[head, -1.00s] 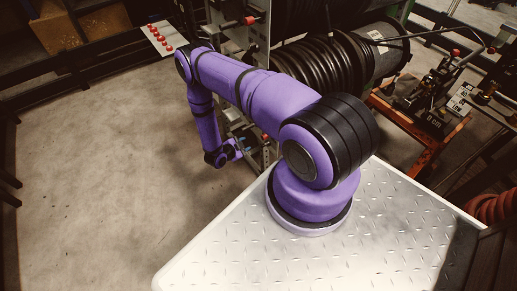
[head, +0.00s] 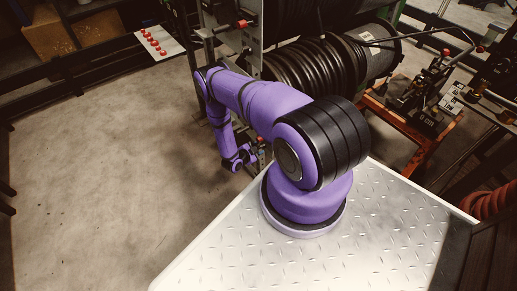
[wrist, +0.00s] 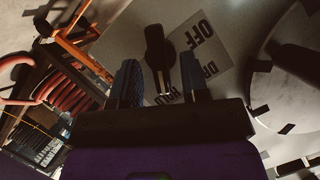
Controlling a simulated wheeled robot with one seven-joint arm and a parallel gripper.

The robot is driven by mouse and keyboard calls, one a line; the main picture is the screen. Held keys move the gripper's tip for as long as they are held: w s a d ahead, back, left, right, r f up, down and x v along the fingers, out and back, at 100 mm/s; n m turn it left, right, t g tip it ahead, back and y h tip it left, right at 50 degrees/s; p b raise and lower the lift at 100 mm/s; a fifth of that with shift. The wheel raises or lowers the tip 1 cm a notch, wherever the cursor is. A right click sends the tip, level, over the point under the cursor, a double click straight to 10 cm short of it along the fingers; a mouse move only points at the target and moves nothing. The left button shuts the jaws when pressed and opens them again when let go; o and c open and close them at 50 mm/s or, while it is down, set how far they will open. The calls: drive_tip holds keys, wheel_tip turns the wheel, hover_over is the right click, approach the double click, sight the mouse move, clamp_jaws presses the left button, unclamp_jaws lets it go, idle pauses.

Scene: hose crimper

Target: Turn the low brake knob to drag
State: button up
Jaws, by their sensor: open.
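The low brake knob (wrist: 156,48) is a black lever-like knob on a grey plate in the wrist view. A pale label (wrist: 200,45) behind it reads OFF, with further words partly hidden by my fingers. My gripper (wrist: 160,80) is open, its two blue fingertips spread on either side of the knob's lower end. I cannot tell whether they touch it. In the head view my gripper (head: 240,160) is low beside the reel stand, small and partly hidden, and the knob cannot be made out.
A black hose reel (head: 315,70) stands behind my arm. A red-topped lever (head: 260,140) is close to my gripper. A white panel with several red buttons (head: 152,42) is at upper left. Red coiled hose (wrist: 60,85) shows at left in the wrist view. Open floor (head: 100,180) lies left.

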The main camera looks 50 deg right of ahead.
drive_tip(key=shift+d+f, duration=0.15)
drive_tip(key=shift+d, duration=0.3)
drive_tip(key=c, duration=0.6)
drive_tip(key=n+g, duration=0.1)
drive_tip(key=n, duration=0.1)
drive_tip(key=n+g+y, duration=0.1)
drive_tip(key=n, duration=0.1)
drive_tip(key=shift+w+g, duration=0.25)
drive_tip(key=shift+g, duration=0.05)
drive_tip(key=n+g, duration=0.3)
drive_tip(key=shift+w+n+y, duration=0.15)
drive_tip(key=shift+n+y, duration=0.15)
drive_tip(key=shift+n, duration=0.1)
idle(0.4)
